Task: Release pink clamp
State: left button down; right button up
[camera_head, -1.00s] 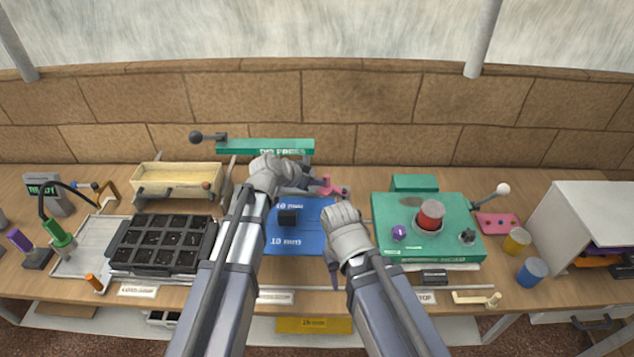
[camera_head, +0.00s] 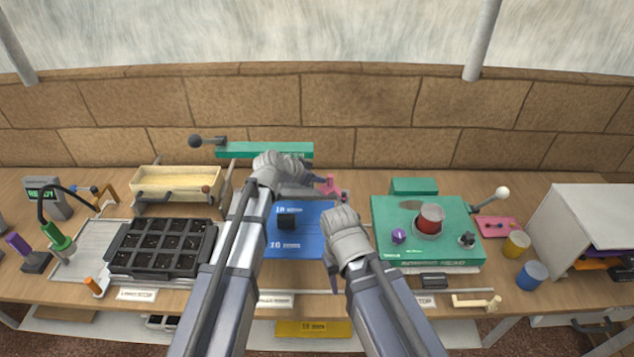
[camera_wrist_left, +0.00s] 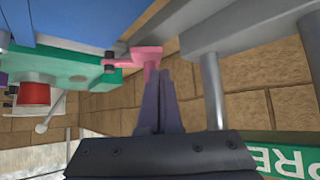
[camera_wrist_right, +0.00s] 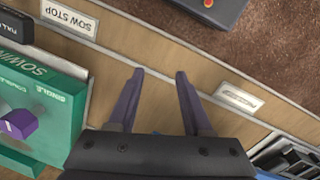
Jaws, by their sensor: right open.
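The pink clamp (camera_head: 331,187) is at the back right of the blue plate (camera_head: 318,238). In the left wrist view the pink clamp (camera_wrist_left: 146,57) shows just beyond my left fingertips. My left gripper (camera_head: 314,192) is at the clamp from the left. In its wrist view the left fingers (camera_wrist_left: 160,74) are close together, with the tips at the clamp's lower part. Whether they grip it cannot be made out. My right gripper (camera_wrist_right: 160,75) is open and empty, over the bench front, right of the blue plate. In the head view its fingers are mostly hidden.
A green press bar (camera_head: 264,150) stands behind the plate. A black cell tray (camera_head: 162,247) is at left.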

pick_arm(q)
jog(key=shift+w+d, duration=0.45)
jog(key=shift+w, duration=0.4)
jog(key=shift+s, duration=0.1)
